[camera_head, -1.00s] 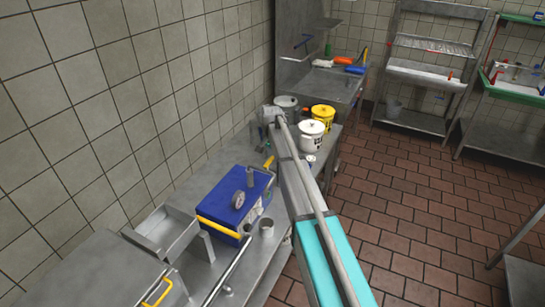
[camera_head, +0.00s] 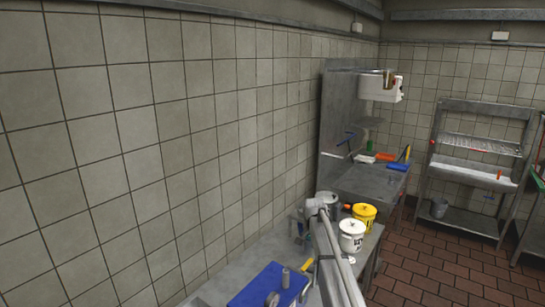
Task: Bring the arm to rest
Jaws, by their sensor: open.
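My grey arm (camera_head: 340,258) reaches up from the bottom edge, right of center, to a rounded grey joint beside the pots. I cannot make out the jaws of my gripper in this view. Small dark parts sit just left of the joint, too small to identify. No object is visibly held by the arm.
The tiled floor (camera_head: 425,262) at right is clear.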

